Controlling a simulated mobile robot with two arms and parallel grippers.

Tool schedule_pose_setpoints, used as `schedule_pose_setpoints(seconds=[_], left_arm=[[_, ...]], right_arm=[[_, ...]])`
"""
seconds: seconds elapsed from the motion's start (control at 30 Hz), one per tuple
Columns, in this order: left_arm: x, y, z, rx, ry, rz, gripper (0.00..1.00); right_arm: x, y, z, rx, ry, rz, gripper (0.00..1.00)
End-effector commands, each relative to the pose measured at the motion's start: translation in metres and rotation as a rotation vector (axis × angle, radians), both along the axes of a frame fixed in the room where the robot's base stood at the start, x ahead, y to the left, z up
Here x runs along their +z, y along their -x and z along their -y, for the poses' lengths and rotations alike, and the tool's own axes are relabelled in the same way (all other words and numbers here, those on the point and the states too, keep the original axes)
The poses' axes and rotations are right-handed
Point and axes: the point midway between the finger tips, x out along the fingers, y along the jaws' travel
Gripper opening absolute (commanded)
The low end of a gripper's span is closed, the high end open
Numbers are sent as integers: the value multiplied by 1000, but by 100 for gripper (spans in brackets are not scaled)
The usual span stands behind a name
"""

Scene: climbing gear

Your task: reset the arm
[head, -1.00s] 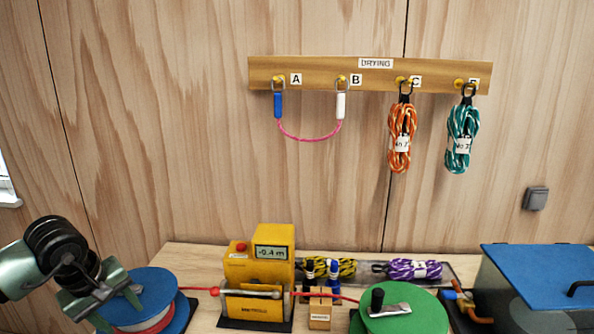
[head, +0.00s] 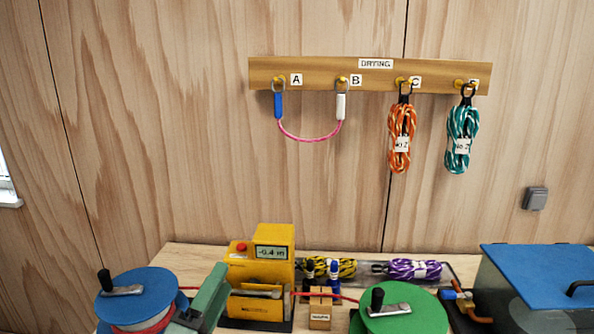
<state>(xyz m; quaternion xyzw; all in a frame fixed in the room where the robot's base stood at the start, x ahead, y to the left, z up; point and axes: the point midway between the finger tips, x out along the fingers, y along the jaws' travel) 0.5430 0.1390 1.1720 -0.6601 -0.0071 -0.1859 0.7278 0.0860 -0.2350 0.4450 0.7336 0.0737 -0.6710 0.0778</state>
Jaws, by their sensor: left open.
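My left gripper (head: 203,304) is at the bottom edge, between the blue reel (head: 152,286) and the yellow meter (head: 262,262). It is open, and only its pale green finger and a dark part beside it show; the rest is below the frame. No object shows in it. It hides the reel's right edge and part of the meter's lower left. The reel has a black crank knob standing clear on top. My right gripper is not in view.
A red rope runs past the meter, which reads -0.4 m, towards the green reel (head: 405,312). Yellow (head: 333,266) and purple (head: 414,269) rope bundles lie behind. A blue-lidded tank (head: 545,272) stands right. The drying rail (head: 320,71) holds a pink sling and two rope bundles.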

Motion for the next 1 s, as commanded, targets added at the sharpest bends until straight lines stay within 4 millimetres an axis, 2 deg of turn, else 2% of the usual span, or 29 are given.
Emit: schedule_pose_setpoints(seconds=[0.03, 0.1, 0.17, 0.2, 0.3, 0.4, 0.5, 0.6, 0.77, 0.8, 1.0], left_arm=[[-32, 5, -21, 70, 172, -154, 50], [-78, 17, -47, 175, 389, -355, 50], [-118, 34, -63, 264, 553, -513, 50], [-144, 49, -70, 325, 651, -613, 50], [-200, 93, -81, 472, 862, -835, 50], [-239, 136, -83, 601, 1016, -1007, 50], [-266, 176, -81, 711, 1127, -1142, 50], [-283, 213, -77, 810, 1212, -1255, 50], [-302, 268, -67, 962, 1319, -1413, 50], [-309, 274, -65, 986, 1331, -1436, 50], [-366, 259, -64, 996, 1311, -1446, 50]], right_arm=[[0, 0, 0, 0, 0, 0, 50], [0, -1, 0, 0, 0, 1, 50], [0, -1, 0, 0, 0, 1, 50], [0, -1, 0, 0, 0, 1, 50], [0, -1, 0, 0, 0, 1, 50], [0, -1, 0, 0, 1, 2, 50], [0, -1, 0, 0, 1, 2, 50], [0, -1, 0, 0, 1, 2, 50], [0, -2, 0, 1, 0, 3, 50], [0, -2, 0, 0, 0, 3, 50], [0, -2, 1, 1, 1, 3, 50]])
